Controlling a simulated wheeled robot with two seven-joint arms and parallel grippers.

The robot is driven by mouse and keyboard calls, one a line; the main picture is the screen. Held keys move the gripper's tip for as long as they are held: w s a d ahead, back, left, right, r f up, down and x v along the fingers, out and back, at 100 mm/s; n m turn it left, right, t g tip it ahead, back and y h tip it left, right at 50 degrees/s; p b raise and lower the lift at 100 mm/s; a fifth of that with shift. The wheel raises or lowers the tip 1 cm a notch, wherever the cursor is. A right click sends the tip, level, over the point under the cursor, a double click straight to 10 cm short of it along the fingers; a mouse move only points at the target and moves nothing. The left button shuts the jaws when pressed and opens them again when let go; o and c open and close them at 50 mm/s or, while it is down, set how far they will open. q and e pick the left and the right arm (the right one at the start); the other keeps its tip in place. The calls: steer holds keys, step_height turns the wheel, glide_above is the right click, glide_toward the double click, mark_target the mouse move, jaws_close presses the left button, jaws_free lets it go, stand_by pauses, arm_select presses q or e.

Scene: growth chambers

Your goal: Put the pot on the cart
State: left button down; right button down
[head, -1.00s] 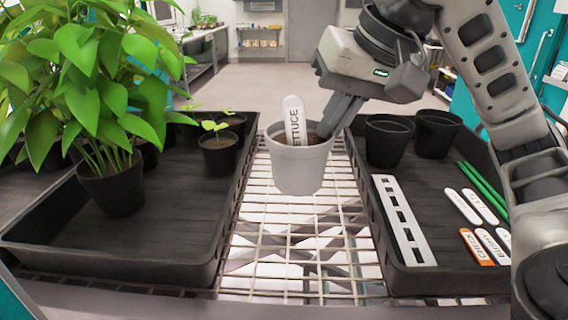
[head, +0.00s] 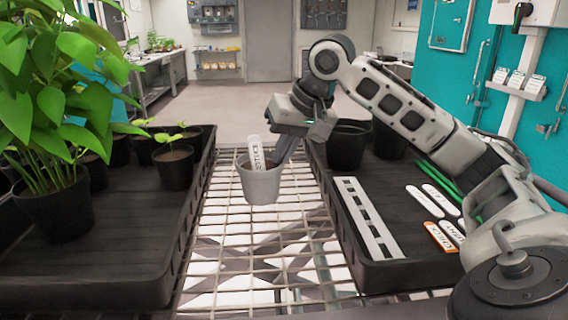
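The light grey pot (head: 260,185) holds dark soil and a white label (head: 256,152) reading LETTUCE. My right gripper (head: 284,150) is shut on the pot's right rim, with its fingers partly hidden by the pot. The pot is nearly upright and appears held above the wire shelf (head: 235,235), in the gap between two black trays. I cannot tell for sure which surface is the cart. My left gripper is not in view.
The left black tray (head: 110,248) holds a large leafy plant (head: 55,120) and small seedlings in black pots. The right black tray (head: 400,272) holds empty black pots (head: 346,145), a slotted white strip (head: 366,220), labels and green sticks. Clear floor lies beyond.

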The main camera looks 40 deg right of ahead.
steer(key=shift+f, duration=0.95)
steer(key=shift+f, duration=0.15)
steer(key=c, duration=1.6)
jaws_free()
steer(key=shift+c, duration=0.2)
steer(key=a+p+v, duration=0.1)
steer(key=p+v, duration=0.1)
steer(key=v, duration=1)
steer(key=shift+d, duration=0.45)
